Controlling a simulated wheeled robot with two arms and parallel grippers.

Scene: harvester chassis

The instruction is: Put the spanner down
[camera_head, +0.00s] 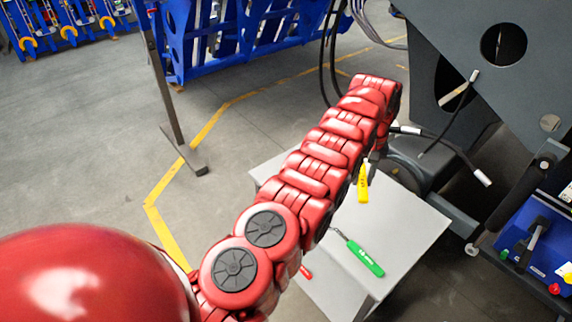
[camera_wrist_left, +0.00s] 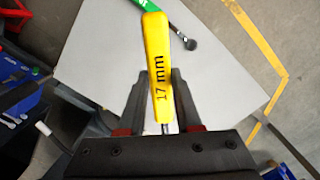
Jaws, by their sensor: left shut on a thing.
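The yellow-handled spanner (camera_head: 363,184), marked 17 mm, hangs below the end of my left arm over a light grey tabletop (camera_head: 408,232). In the left wrist view, the yellow handle (camera_wrist_left: 156,60) stands between the two dark fingers of my left gripper (camera_wrist_left: 159,84), which is shut on the spanner. The far end of the spanner is hidden by the gripper body. In the head view my left gripper is mostly hidden behind the red arm. My right gripper is in neither view.
A green-handled tool (camera_head: 365,258) lies on the tabletop, with a small red item (camera_head: 305,272) near my arm. The dark grey chassis (camera_head: 440,30) and hanging cables (camera_head: 455,115) are close at the right. Bare tabletop lies right of the green tool.

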